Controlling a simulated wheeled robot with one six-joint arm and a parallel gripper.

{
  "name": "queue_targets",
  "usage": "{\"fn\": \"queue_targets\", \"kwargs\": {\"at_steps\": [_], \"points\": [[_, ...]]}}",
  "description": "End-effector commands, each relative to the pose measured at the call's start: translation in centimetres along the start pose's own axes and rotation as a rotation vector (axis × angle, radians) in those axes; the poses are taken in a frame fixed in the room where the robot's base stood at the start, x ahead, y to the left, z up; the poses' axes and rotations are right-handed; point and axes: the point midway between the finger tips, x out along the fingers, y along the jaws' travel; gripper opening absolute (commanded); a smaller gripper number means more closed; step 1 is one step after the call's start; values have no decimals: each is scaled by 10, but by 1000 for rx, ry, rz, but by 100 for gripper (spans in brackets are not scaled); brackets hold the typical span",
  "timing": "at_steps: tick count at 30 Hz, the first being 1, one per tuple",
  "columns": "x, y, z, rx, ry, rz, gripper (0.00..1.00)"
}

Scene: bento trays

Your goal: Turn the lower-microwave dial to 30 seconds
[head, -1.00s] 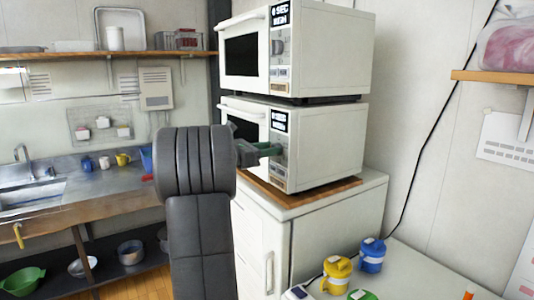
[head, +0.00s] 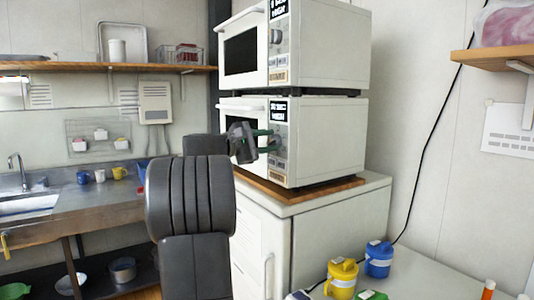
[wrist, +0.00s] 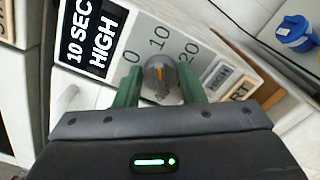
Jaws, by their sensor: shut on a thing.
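The lower microwave (head: 325,140) is a white box with its control panel beside the door. The display (wrist: 90,38) reads "10 SEC HIGH". My gripper (wrist: 160,80) has its green fingers on both sides of the dial and is shut on it. In the head view, my gripper (head: 268,142) reaches the panel from the left and hides the dial.
The upper microwave (head: 325,45) stands on the lower one, which rests on a wooden board (head: 300,194) on a white cabinet. Below the dial are a HIGH button (wrist: 218,76) and a partly hidden START button (wrist: 240,92). Yellow (head: 341,278) and blue (head: 378,260) containers stand at the front right.

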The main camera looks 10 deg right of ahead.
Motion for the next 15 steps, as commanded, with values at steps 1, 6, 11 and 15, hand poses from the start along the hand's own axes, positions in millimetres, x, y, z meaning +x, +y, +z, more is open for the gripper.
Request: {"fn": "queue_targets", "kwargs": {"at_steps": [1,6,11,15], "points": [[0,-5,-3,47,0,0,13],[0,-6,-3,209,-1,1,13],[0,-8,-3,360,0,0,13],[0,-9,-4,493,-1,0,13]]}}
